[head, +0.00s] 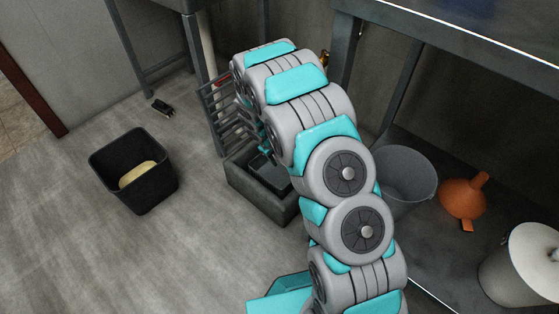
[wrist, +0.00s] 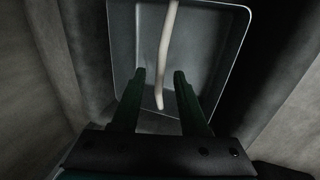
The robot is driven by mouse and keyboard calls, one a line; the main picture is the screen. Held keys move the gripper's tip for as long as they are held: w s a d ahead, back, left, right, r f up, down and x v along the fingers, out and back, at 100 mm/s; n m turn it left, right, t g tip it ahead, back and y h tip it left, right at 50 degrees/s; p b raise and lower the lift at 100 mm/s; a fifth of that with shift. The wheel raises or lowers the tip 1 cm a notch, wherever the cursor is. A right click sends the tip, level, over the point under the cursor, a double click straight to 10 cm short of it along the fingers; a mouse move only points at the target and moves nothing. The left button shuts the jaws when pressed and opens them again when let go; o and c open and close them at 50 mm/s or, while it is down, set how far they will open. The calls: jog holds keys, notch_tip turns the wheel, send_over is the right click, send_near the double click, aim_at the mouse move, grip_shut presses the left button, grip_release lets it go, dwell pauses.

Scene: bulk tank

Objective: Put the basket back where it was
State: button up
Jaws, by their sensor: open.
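A black square open bin (head: 135,180), which may be the basket, stands upright on the floor at the left of the head view with a pale yellow lump (head: 140,173) inside. No other thing there looks clearly like a basket. A dark grey open box (head: 245,188) sits on the floor, partly behind my arm. In the wrist view my gripper (wrist: 160,76) is open and empty. Its fingers point at a grey open tray-like container (wrist: 217,50), probably that box. A pale rod or pipe (wrist: 166,50) runs down between the fingers; I cannot tell whether they touch it.
A dark grate (head: 217,115) stands upright behind the box. A small black object (head: 161,107) lies on the floor. The front left floor is clear.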

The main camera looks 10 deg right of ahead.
jog(key=v, duration=0.7)
jog(key=shift+p, duration=0.35)
jog(key=shift+s+r, duration=0.1)
